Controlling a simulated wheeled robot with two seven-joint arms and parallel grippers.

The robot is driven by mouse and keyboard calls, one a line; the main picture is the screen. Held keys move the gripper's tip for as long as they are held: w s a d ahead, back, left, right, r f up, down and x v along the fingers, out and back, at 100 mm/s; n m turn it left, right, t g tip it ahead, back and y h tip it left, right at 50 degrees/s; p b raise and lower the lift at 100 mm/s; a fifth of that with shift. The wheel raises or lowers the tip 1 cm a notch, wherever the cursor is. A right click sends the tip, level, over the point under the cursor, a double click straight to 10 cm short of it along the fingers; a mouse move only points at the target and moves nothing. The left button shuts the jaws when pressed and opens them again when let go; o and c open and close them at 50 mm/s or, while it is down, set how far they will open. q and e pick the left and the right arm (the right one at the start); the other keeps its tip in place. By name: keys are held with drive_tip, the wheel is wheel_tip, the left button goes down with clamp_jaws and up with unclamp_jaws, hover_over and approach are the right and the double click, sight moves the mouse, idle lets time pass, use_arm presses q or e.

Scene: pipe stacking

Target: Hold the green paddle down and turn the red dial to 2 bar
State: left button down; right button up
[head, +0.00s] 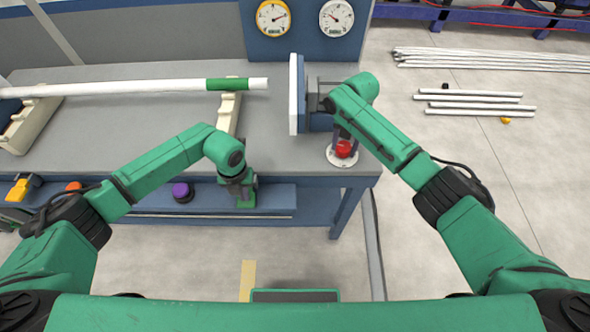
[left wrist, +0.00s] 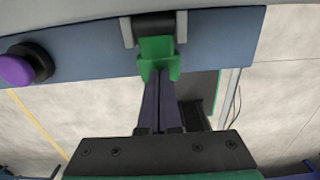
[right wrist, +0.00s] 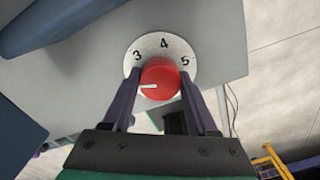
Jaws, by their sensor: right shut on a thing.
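The green paddle (head: 246,202) sits at a dark bracket on the blue front rail of the bench; it also shows in the left wrist view (left wrist: 158,50). My left gripper (left wrist: 160,84) has its fingers together, with the tips at the paddle's lower end; whether they press on it I cannot tell. The red dial (head: 343,149) stands on a white numbered plate at the bench's right front corner. My right gripper (right wrist: 160,92) is shut on the red dial (right wrist: 161,80), one finger each side. The dial's white pointer points left, below the 3; the number there is hidden.
A yellow-rimmed gauge (head: 272,18) and a white gauge (head: 336,18) are on the back panel. A white pipe with a green band (head: 227,85) lies on beige supports. A purple button (head: 183,192) is left of the paddle. Loose pipes (head: 480,100) lie on the floor.

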sight(344, 146)
use_arm(q)
drive_tip(key=shift+s+f, duration=0.1)
drive_tip(key=shift+f, duration=0.05)
use_arm(e)
drive_tip(key=n, duration=0.3)
drive_tip(key=shift+r, duration=0.1)
use_arm(q)
drive_tip(key=shift+r, duration=2.05)
use_arm(e)
drive_tip(key=o, duration=1.2)
drive_tip(key=shift+r, duration=3.45)
